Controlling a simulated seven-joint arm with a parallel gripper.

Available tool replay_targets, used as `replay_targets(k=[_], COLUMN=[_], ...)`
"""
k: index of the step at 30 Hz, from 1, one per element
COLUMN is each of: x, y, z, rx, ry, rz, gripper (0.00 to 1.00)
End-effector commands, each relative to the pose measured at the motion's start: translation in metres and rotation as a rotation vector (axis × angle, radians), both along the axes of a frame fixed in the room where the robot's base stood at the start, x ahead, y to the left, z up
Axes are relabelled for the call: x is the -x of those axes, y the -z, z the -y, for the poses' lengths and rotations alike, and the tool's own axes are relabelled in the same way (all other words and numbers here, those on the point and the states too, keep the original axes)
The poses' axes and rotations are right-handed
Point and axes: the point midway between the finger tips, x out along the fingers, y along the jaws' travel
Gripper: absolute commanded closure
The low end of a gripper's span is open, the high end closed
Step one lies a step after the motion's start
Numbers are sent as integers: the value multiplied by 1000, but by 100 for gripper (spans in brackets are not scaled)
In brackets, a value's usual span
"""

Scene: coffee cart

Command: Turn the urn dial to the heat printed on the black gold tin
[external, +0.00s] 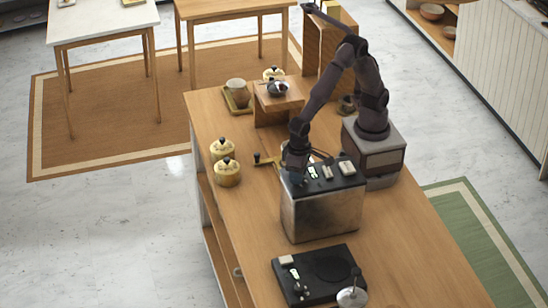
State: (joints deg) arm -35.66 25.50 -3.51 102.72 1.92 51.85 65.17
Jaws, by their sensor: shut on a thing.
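The urn (322,215) is a boxy metal body with a dark top that carries pale labels and small controls. It stands on the wooden counter in front of my arm. My gripper (295,178) points down at the left back corner of its top and is shut on the dial there. The gripper hides the dial, so its setting cannot be read. Two gold tins with black knobs, a back one (222,150) and a front one (228,173), stand at the counter's left edge. A similar tin (273,74) stands at the far end. Their print is too small to read.
A black flat device (318,276) with a silver round part lies at the near end. A wooden stand (278,97) with a metal pot and a cup (237,87) on a tray are at the far end. A brass tap-like piece (264,160) is left of my gripper.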

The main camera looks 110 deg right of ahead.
Motion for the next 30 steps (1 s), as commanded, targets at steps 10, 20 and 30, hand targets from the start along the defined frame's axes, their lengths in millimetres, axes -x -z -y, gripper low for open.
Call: replay_targets(k=[10,20,30], x=[0,-1,-1], y=[-1,-14,-86], z=[0,0,0], rx=[-1,-2,-4], ry=[-2,-2,-2], rz=[1,4,5], gripper=[41,41,41])
